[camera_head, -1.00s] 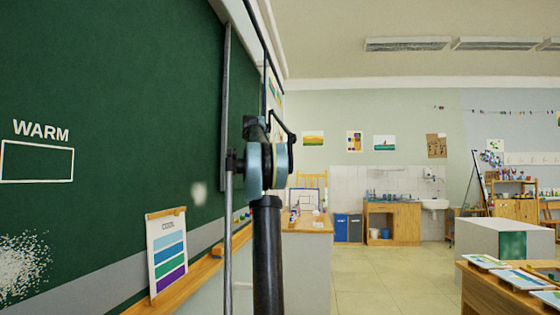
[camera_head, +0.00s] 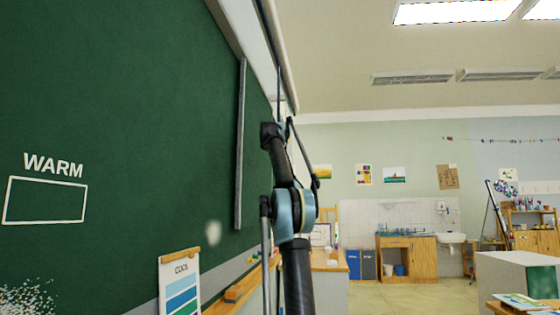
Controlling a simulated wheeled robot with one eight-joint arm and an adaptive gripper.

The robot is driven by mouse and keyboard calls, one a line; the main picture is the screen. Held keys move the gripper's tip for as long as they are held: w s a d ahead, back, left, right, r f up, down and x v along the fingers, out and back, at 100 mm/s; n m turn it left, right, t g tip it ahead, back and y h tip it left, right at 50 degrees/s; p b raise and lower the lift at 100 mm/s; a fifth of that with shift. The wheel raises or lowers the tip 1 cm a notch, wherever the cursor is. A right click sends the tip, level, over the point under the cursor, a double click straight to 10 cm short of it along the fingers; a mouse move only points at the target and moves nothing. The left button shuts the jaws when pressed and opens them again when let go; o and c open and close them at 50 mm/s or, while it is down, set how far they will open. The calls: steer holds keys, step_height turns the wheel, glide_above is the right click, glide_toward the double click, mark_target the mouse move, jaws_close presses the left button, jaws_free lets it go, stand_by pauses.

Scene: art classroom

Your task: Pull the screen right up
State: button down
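A long white housing (camera_head: 284,62), which looks like the screen's roller case, runs along the top of the green board near the ceiling. A pale strip lies between it and the board. A thin dark upright line (camera_head: 278,92) shows below the housing, just above my arm; I cannot tell whether it is a cord, a screen edge or part of my arm. No spread of white screen cloth is clearly visible. My arm rises in the middle of the picture, its upper links reaching toward the housing. My gripper's fingers cannot be made out at this angle.
The green board (camera_head: 120,110) fills the left, with a grey upright bar (camera_head: 240,145) and a wooden ledge (camera_head: 245,283) holding a colour chart (camera_head: 180,285). A desk (camera_head: 328,262) stands behind my arm. Open floor lies right of it, before a sink (camera_head: 452,238) and a pale block (camera_head: 515,278).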

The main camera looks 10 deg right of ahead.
steer(key=shift+w+r, duration=0.1)
steer(key=shift+w, duration=0.05)
steer(key=c, duration=1.6)
jaws_free()
steer(key=shift+d, duration=0.1)
steer(key=v, duration=1.2)
